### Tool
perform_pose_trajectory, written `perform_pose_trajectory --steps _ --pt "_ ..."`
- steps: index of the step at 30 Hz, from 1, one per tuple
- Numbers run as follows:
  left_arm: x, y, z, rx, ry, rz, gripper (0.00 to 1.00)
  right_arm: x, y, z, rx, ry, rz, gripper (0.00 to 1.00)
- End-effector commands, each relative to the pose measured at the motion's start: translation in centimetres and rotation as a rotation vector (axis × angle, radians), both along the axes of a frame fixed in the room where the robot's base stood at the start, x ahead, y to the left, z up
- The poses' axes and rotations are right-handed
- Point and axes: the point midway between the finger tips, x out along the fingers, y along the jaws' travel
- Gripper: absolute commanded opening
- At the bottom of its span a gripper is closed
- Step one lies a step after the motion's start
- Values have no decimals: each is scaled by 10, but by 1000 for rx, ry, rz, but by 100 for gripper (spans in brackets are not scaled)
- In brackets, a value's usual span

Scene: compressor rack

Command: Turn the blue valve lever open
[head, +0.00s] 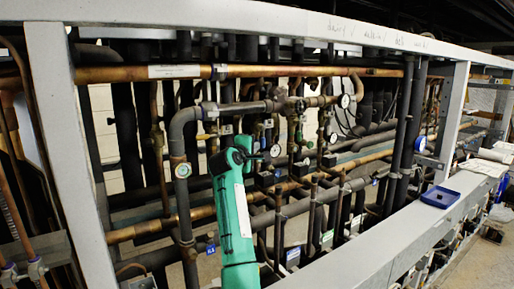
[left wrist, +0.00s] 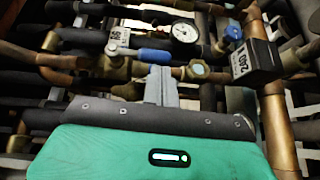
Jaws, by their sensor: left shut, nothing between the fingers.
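In the left wrist view a blue lever (left wrist: 154,55) lies roughly level across the picture, among brass fittings on a pipe. A brass valve body (left wrist: 117,68) sits just left of it and lower. My left gripper (left wrist: 161,72) is shut and empty, its fingertips just below the blue lever in the picture; I cannot tell whether they touch it. In the head view my left gripper (head: 264,158) reaches in among the pipes at the middle of the rack. The lever is too small or hidden to make out there. My right gripper is not in view.
A round gauge (left wrist: 185,32) and a second blue part (left wrist: 232,31) are close by. A black box with a label (left wrist: 255,62) and a copper pipe (left wrist: 278,125) stand at the right. A blue tray (head: 440,196) sits on the rack's front beam (head: 400,232). Pipes crowd the rack.

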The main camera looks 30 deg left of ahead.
Motion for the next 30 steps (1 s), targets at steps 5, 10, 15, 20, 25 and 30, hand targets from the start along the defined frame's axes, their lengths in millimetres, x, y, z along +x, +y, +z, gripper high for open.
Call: perform_pose_trajectory --steps 5,10,15,20,25,30 --pt "-2 1 0 0 0 1 0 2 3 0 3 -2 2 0" --pt "-1 0 0 0 0 1 0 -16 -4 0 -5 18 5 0" --pt "1 -1 -5 -13 -29 0 0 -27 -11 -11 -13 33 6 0" --pt "7 -4 -8 -41 -96 0 0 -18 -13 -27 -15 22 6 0" --pt "10 -6 -5 -60 -140 -1 0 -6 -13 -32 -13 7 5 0" --pt "10 -7 -3 -61 -145 -1 0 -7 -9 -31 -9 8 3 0"
